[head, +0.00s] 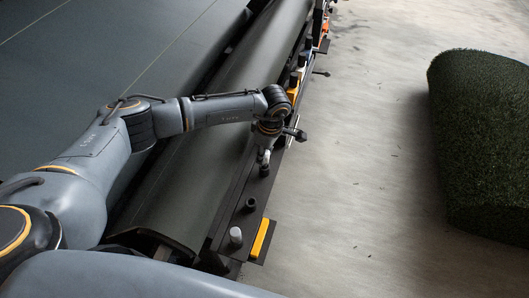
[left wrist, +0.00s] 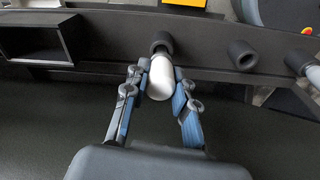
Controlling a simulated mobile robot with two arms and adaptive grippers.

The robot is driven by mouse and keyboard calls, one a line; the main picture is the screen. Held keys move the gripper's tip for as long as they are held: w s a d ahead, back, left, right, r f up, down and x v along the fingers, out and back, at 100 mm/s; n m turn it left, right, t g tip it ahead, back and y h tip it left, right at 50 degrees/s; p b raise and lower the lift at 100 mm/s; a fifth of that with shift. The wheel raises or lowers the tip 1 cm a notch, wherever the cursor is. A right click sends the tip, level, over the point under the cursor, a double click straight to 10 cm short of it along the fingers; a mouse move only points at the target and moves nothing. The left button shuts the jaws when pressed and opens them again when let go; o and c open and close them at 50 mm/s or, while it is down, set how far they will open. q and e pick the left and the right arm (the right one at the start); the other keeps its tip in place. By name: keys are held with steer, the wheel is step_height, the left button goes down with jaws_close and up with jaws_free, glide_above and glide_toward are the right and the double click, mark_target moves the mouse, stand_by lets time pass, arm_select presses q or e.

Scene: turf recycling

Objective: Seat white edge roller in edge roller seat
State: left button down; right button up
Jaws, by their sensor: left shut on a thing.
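My left gripper (head: 264,154) is over the dark rail beside the long roller. In the left wrist view its two fingers (left wrist: 161,78) are shut on the white edge roller (left wrist: 160,80), one on each side. The white roller's far end meets a black cylindrical edge roller seat (left wrist: 161,42) and is in line with it; I cannot tell how deep it sits. In the head view this seat (head: 264,171) shows just below the gripper. My right gripper is not in view.
Another black seat (head: 250,204) stands along the rail, with a pale roller (head: 235,237) upright near its end. A yellow block (head: 260,238) lies beside the rail. A turf roll (head: 490,140) lies on the floor at right, with clear floor between. A dark open box (left wrist: 35,40) is at upper left in the wrist view.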

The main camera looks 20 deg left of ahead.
arm_select(q)
steer(key=shift+f+b, duration=1)
steer(key=shift+f, duration=0.2)
steer(key=c, duration=1)
jaws_free()
steer(key=r, duration=0.4)
steer(key=d+r, duration=0.1)
steer(key=r, duration=0.7)
steer(key=shift+s+d, duration=0.15)
steer(key=shift+d, duration=0.05)
